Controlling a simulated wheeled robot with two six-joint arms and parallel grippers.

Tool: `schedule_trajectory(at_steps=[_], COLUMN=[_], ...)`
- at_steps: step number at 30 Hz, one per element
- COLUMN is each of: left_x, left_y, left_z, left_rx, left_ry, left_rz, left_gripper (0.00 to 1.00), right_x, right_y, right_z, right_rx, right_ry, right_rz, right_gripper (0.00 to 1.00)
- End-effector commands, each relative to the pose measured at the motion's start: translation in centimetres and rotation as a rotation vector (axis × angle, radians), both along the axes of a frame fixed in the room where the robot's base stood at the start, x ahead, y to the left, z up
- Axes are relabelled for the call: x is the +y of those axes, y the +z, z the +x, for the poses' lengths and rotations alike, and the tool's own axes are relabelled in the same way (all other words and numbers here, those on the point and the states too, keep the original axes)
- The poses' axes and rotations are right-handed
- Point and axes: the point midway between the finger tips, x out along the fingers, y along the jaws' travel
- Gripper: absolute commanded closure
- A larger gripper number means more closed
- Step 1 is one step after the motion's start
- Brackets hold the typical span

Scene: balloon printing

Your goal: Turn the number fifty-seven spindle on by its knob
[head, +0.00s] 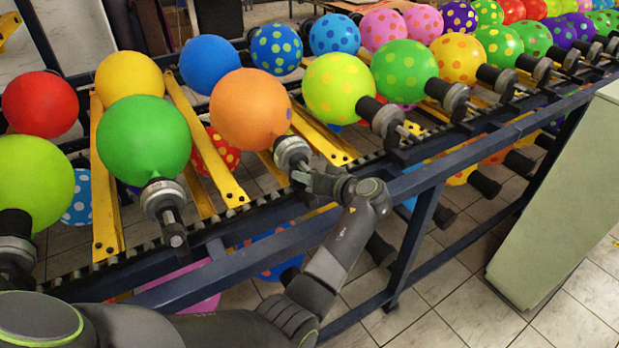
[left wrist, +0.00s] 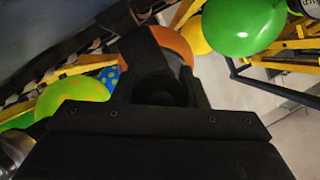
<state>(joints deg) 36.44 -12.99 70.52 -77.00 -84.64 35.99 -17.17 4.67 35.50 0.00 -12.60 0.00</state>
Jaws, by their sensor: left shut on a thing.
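My left gripper (head: 312,180) is at the metal spindle (head: 291,152) under the orange balloon (head: 250,110). It is shut on the small knob at the spindle's near end, and its fingers hide most of that knob. In the left wrist view the dark fingers (left wrist: 165,88) fill the middle, with the orange balloon (left wrist: 176,44) just behind them. I cannot read a number on this spindle, nor tell how far its knob is turned. My right gripper is not in view.
A plain green balloon (head: 144,138) on its spindle (head: 163,198) stands to the left. A yellow-green dotted balloon (head: 338,88) with its spindle (head: 383,118) stands to the right. A blue rail (head: 420,178) runs below the row. A pale panel (head: 555,200) stands at right.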

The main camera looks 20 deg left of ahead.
Motion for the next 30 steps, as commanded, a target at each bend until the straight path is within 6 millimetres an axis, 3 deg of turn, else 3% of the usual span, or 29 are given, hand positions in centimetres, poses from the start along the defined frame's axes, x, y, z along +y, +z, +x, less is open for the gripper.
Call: schedule_trajectory(at_steps=[14, 15, 19, 30], left_x=[0.05, 0.05, 0.05, 0.13], left_y=[0.15, 0.16, 0.12, 0.17], left_z=[0.06, 0.06, 0.04, 0.04], left_rx=[0.006, 0.006, 0.007, 0.008], left_ry=[-0.001, -0.002, -0.001, -0.001], left_rz=[0.01, 0.01, 0.009, 0.008], left_gripper=[0.84, 0.57, 0.4, 0.39], right_x=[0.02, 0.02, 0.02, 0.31], right_y=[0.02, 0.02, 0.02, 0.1], right_z=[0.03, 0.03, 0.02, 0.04], right_rx=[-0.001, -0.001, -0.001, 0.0], right_ry=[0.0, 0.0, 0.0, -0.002], right_rz=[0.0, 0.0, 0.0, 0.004], right_gripper=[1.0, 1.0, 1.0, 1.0])
